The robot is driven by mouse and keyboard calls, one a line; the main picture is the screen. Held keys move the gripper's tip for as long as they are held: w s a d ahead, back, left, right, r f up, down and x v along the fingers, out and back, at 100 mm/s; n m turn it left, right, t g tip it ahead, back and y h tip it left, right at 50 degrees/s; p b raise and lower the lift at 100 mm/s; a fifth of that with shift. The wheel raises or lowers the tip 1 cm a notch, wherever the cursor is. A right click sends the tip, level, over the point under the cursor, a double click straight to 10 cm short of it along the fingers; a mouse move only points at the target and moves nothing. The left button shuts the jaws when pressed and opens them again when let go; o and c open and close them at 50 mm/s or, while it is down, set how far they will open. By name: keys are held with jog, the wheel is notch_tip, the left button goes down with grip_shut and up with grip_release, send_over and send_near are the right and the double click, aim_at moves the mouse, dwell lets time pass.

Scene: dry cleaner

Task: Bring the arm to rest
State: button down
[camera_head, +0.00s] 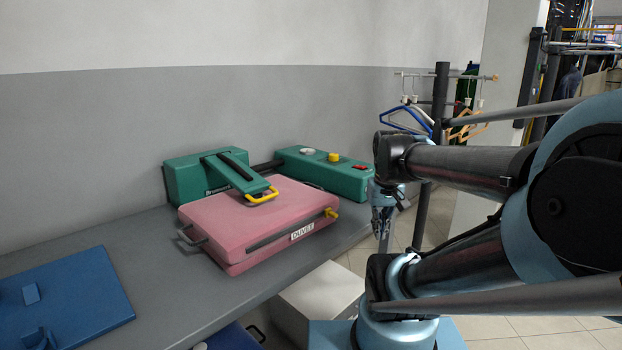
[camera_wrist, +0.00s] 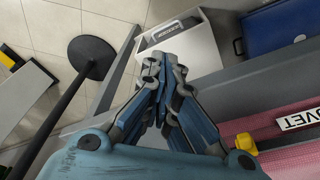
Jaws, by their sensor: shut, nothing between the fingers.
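My arm reaches in from the right side of the head view, and its links are bent. My gripper (camera_head: 382,232) hangs from the wrist, pointing down, just off the right end of the grey counter (camera_head: 165,285). In the wrist view my gripper (camera_wrist: 153,68) has its fingers together with nothing between them. It is apart from the pink press (camera_head: 262,218), labelled DUVET, which lies on the counter to its left. The press also shows at the right of the wrist view (camera_wrist: 292,146).
Green housings (camera_head: 325,172) stand behind the press. A blue board (camera_head: 65,300) lies on the counter at left. A white box (camera_head: 318,303) stands on the floor by the counter. A dark rail post (camera_head: 436,130) with hangers stands behind my arm. Tiled floor (camera_head: 510,240) is open at right.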

jog(key=s+f, duration=0.4)
jog(key=f, duration=0.2)
jog(key=shift+s, duration=0.3)
dwell(0.5)
